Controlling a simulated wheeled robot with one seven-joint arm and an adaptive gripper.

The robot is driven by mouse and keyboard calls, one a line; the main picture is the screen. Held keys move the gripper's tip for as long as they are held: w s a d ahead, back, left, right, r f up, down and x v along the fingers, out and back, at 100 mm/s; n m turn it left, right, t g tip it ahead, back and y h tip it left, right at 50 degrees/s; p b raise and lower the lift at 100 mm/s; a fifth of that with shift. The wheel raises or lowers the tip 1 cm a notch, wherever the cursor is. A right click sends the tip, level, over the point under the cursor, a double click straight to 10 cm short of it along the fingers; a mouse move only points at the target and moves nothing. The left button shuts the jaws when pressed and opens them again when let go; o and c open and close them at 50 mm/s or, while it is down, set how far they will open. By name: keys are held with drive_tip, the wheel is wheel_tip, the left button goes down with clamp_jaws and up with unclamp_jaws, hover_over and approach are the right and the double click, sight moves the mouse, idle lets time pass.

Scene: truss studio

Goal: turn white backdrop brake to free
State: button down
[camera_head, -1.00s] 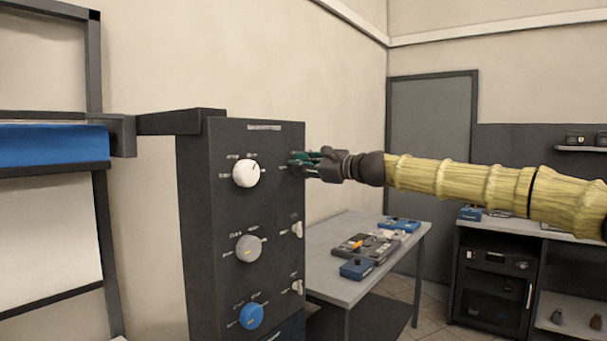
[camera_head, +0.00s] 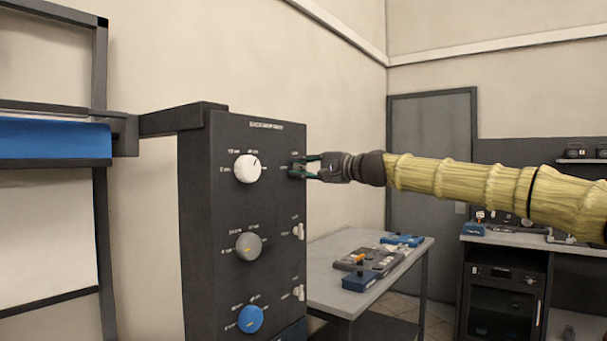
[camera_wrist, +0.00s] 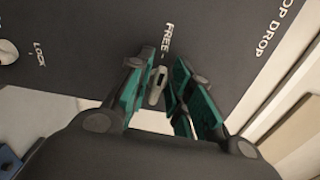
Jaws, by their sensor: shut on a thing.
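The dark control panel (camera_head: 218,280) has a white knob (camera_head: 247,168) at its upper left. The white backdrop brake is a small light lever (camera_wrist: 157,88) at the panel's upper right edge, with the word FREE beside it in the wrist view. My gripper (camera_wrist: 158,85) has its green-padded fingers on either side of this lever and is shut on it. In the head view my gripper (camera_head: 302,167) reaches the panel from the right, and its fingers mostly hide the lever. Which way the lever is turned is hard to tell.
A grey knob (camera_head: 249,246) and a blue knob (camera_head: 250,319) sit below, with two more levers (camera_head: 299,231) (camera_head: 299,292) to their right. A table (camera_head: 322,292) with small devices stands behind the panel. A rolled blue backdrop (camera_head: 50,140) hangs at the left.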

drive_tip(key=shift+a+f+n, duration=0.1)
drive_tip(key=shift+f+n, duration=0.1)
drive_tip(key=shift+n, duration=0.3)
drive_tip(key=c, duration=1.5)
unclamp_jaws()
drive_tip(key=shift+r, duration=0.1)
drive_tip(key=v, duration=1.2)
